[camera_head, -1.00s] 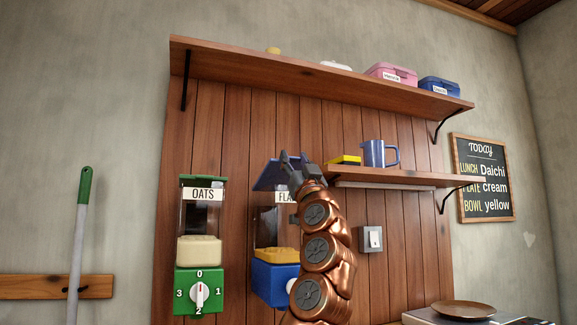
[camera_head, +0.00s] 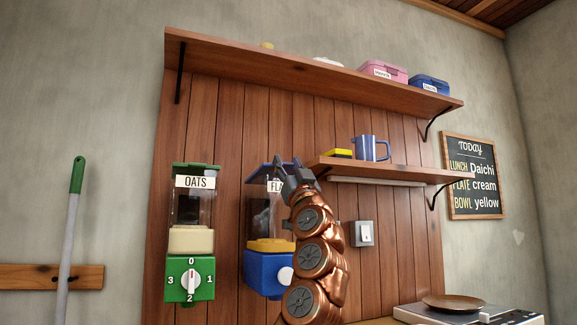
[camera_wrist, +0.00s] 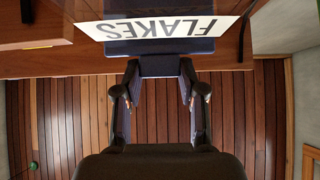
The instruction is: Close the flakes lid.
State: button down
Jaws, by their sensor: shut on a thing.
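The flakes dispenser is a clear hopper with yellow contents on a blue base (camera_head: 262,273), on the wood panel left of my arm. Its blue lid (camera_head: 259,173) sits low over the hopper top and looks slightly tilted; I cannot tell whether it is fully seated. My gripper (camera_head: 287,170) is at the lid's front right and covers part of it and of the label. In the wrist view, my gripper (camera_wrist: 160,72) has its fingers on both sides of a blue tab (camera_wrist: 160,65), beside the upside-down FLAKES label (camera_wrist: 160,27).
The green oats dispenser (camera_head: 192,225) stands to the left. A small shelf (camera_head: 390,173) with a blue mug (camera_head: 368,148) and a yellow box (camera_head: 339,154) is just right of my gripper. A long shelf (camera_head: 300,67) runs above. A light switch (camera_head: 362,233) is right of my arm.

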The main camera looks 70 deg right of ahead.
jog(key=c, duration=1)
grip_release()
jog(key=shift+w+d+f, duration=0.2)
jog(key=shift+w+d, duration=0.05)
jog(key=o, duration=0.3)
jog(key=shift+s+a+r, duration=0.1)
jog(key=shift+o, duration=0.3)
jog(key=shift+r, duration=0.15)
